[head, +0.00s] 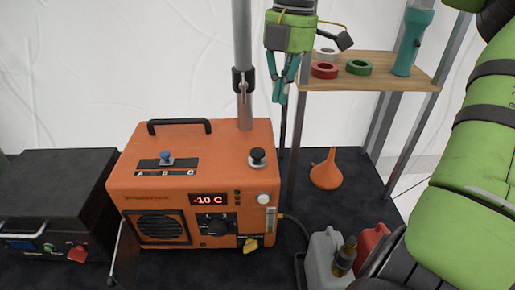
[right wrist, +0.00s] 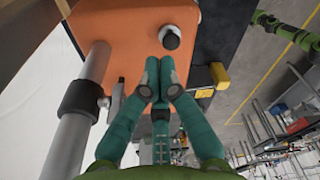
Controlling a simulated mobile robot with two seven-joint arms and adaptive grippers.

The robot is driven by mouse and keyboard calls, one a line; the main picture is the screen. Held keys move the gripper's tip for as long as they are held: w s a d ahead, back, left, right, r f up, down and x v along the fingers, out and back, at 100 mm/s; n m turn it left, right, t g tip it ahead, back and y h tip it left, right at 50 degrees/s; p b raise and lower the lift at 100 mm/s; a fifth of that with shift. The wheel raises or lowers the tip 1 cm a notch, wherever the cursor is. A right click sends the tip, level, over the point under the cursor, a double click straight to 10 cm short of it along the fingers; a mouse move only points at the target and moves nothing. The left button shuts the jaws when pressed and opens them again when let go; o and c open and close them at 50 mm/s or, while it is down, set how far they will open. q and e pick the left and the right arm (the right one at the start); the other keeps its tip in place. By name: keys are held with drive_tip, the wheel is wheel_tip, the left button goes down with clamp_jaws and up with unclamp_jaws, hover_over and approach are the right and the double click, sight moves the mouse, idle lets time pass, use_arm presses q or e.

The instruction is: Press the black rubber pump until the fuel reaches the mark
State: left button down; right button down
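The black rubber pump (head: 258,157) stands on top of the orange heater (head: 190,165), near its right side. It also shows in the right wrist view (right wrist: 170,39), just beyond the fingertips. My right gripper (head: 280,90) has teal fingers pointing down, above and behind the heater to the right of the pump in the head view. In the right wrist view its fingertips (right wrist: 160,66) are together with nothing between them, apart from the pump. A small upright gauge (head: 271,219) is at the heater's front right edge; its fuel level and mark are too small to read. My left gripper is not in view.
A metal pole (head: 243,65) rises behind the heater, close to the pump. An orange funnel (head: 325,172), a grey canister (head: 327,262) and a wooden shelf (head: 385,72) with tape rolls are to the right. A black box (head: 60,190) stands left.

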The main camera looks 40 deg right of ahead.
drive_tip(key=shift+d+r, duration=0.2)
drive_tip(key=shift+r, duration=1)
